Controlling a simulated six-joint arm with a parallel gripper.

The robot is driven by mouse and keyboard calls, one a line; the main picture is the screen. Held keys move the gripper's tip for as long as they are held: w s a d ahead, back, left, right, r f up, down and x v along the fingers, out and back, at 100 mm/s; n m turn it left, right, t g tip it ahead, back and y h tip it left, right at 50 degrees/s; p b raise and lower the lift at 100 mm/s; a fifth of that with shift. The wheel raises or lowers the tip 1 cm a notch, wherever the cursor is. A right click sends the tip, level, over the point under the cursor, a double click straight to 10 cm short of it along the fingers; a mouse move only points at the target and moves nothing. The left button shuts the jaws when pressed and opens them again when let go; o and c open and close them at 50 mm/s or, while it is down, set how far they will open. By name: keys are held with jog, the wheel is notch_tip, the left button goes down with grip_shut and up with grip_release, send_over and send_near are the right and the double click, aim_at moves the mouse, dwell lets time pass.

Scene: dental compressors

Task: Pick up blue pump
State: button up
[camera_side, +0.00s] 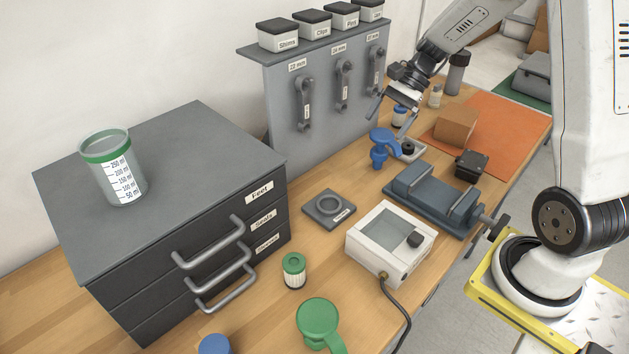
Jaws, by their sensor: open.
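The blue pump (380,146) stands upright on the wooden bench, just left of the grey vise, with a rounded head on a narrower body. My gripper (390,127) comes down from the upper right with its fingers spread. It is open and empty. In the picture its fingertips are just above and behind the blue pump's head; I cannot tell the exact gap in depth. Nothing hides the blue pump's front.
A blue-and-white jar (399,116) shows by the fingers, and a small grey-white holder (408,150) sits right of the pump.

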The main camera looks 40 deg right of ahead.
jog(key=w+d+m+t+y, duration=0.35)
jog(key=d+m+t, duration=0.35)
jog(key=d, duration=0.7)
jog(key=m+g, duration=0.1)
send_near(375, 156)
jog(key=shift+w+f+y, duration=0.45)
jog(key=shift+w+f, duration=0.45)
jog(key=shift+f, duration=0.55)
jog(key=shift+x, duration=3.95)
jog(key=shift+w+r, duration=0.1)
jog(key=shift+w, duration=0.05)
jog(key=c, duration=1.3)
